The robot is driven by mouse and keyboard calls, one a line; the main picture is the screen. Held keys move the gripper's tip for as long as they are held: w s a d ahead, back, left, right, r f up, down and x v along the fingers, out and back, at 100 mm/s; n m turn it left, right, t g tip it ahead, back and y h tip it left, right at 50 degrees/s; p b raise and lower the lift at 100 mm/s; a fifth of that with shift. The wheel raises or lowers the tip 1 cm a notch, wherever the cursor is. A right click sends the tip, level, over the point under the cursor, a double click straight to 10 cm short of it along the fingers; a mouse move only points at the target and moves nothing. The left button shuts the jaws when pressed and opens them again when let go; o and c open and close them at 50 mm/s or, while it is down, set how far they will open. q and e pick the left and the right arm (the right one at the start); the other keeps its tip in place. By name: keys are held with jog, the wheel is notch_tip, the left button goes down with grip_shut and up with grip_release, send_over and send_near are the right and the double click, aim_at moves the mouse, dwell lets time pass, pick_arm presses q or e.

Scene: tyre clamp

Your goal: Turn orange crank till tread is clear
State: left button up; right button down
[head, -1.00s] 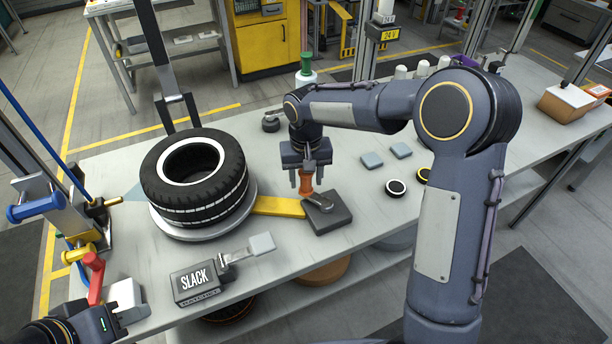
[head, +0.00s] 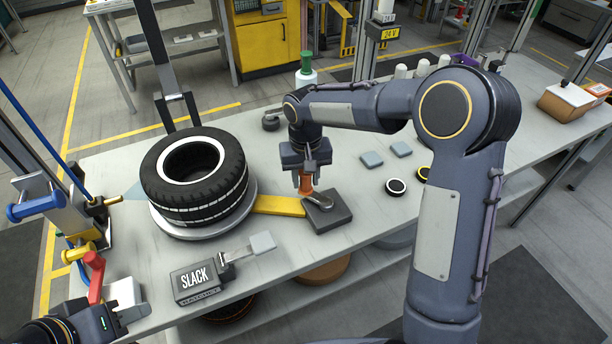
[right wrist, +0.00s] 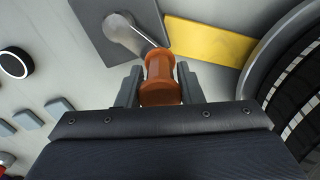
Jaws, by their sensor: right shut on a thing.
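The orange crank handle (head: 305,183) stands upright on a metal crank arm (head: 322,202) over a dark grey block (head: 327,217). My right gripper (head: 306,182) is shut on the handle; in the right wrist view its fingers lie on both sides of the orange handle (right wrist: 160,80). A yellow bar (head: 279,206) joins the block to the round base under the tyre. The black tyre (head: 195,180) lies flat on that base, with a dark arm standing behind it.
A dark box reading SLACK (head: 195,281) with a strap ratchet lies in front of the tyre. A post with red, yellow and blue levers (head: 45,207) stands at the left. Pale blue pads (head: 372,159) and small discs (head: 396,187) lie right of the crank.

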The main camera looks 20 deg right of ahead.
jog(key=n, duration=0.1)
jog(key=s+a+n, duration=0.1)
jog(key=n, duration=0.1)
jog(key=shift+s+a, duration=0.15)
jog(key=shift+s, duration=0.05)
jog(key=n, duration=0.1)
jog(key=s+n, duration=0.1)
jog(key=n, duration=0.1)
jog(key=shift+s+a+b, duration=0.15)
jog(key=shift+a+b, duration=0.15)
jog(key=shift+b, duration=0.05)
jog(key=shift+s+a+n, duration=0.1)
jog(key=shift+s+n, duration=0.6)
jog(key=shift+n, duration=0.65)
jog(key=shift+s+a+n, duration=0.1)
jog(key=shift+s+n, duration=0.6)
jog(key=shift+n, duration=0.65)
jog(key=c, duration=1.2)
grip_release()
jog(key=shift+s, duration=0.1)
jog(key=shift+r+b, duration=0.3)
jog(key=shift+r, duration=3.65)
